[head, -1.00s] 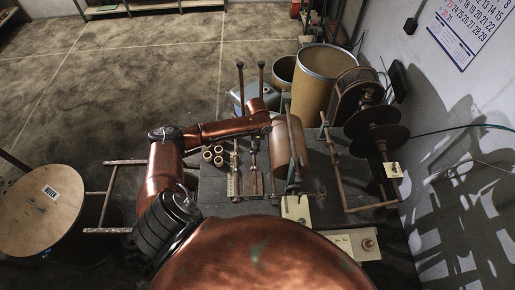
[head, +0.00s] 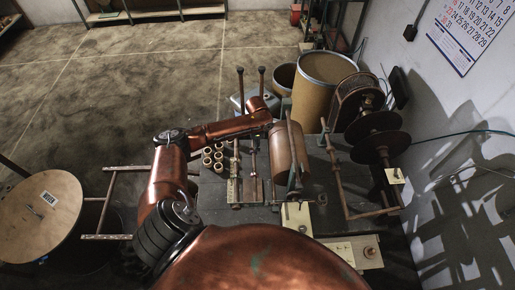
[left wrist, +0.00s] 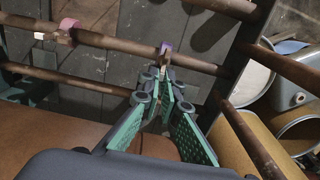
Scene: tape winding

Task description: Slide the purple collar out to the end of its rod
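The purple collar (left wrist: 167,47) sits on the upper brown rod (left wrist: 115,41) in the left wrist view, left of a dark upright bar. A small tab hangs below it. My left gripper (left wrist: 163,80), with green textured pads, points up at this tab. Its fingertips are close together around or just below the tab; I cannot tell whether they grip it. A pink collar (left wrist: 68,27) is further left on the same rod. In the head view my left arm reaches over the bench, and the collar is too small to make out. My right gripper is out of view.
A second rod (left wrist: 70,80) runs below the first. In the head view, a copper roll (head: 286,150), several small rings (head: 213,157) and a bent pipe stand on the dark bench. A tan drum (head: 322,82) and dark discs (head: 380,138) stand at the right, beside the wall.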

